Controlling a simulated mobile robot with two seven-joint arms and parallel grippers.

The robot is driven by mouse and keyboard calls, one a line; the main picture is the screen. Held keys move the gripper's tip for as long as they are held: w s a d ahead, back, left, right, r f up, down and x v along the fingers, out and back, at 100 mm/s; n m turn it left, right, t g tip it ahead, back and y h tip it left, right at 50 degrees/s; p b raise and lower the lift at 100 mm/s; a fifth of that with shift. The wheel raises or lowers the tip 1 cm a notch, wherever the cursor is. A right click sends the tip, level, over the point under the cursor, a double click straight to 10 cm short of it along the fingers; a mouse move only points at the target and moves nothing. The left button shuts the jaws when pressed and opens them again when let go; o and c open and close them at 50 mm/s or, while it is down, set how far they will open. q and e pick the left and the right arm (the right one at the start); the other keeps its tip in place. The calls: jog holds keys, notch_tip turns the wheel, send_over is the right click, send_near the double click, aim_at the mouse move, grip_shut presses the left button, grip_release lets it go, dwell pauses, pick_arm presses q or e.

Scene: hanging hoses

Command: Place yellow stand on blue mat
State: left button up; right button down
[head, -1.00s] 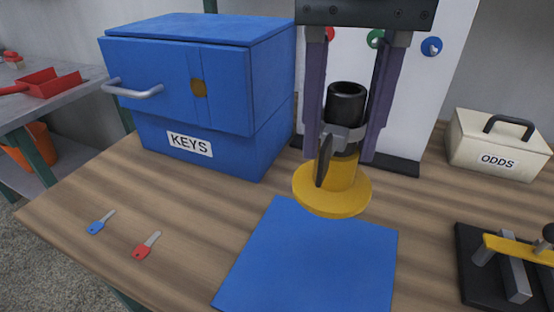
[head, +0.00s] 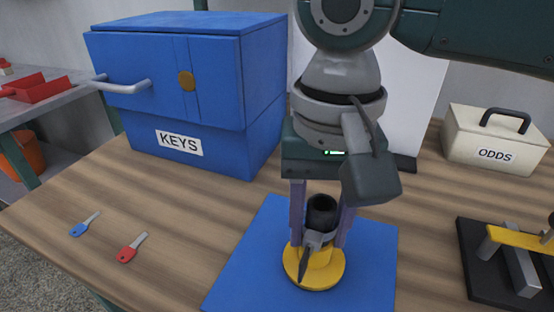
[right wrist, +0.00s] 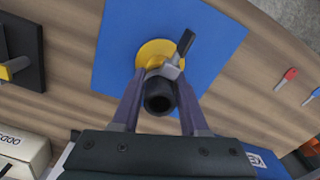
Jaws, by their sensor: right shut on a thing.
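The yellow stand (head: 328,275) has a round base and carries a black cylinder with a grey clamp and lever. It is upright over the blue mat (head: 243,270), within the mat's outline. I cannot tell for certain whether its base touches the mat. My right gripper (head: 320,235) points down from above, with its purple fingers on both sides of the stand's upper part, shut on it. In the right wrist view the yellow base (right wrist: 152,50) shows over the blue mat (right wrist: 115,45), between the fingertips. My left gripper does not show.
A blue KEYS cabinet (head: 200,100) stands at the back left. A blue key (head: 84,225) and a red key (head: 131,248) lie left of the mat. A cream ODDS box (head: 480,145) and a black fixture with a yellow bar (head: 515,240) are at the right.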

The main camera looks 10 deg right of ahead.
jog(key=shift+c, duration=2.1)
grip_release()
jog(key=shift+f, duration=0.1)
notch_tip(320, 180, up, 11)
jog(key=p, duration=0.2)
jog(key=shift+r+p, duration=0.2)
jog(key=shift+p, duration=0.1)
jog(key=shift+r, duration=0.45)
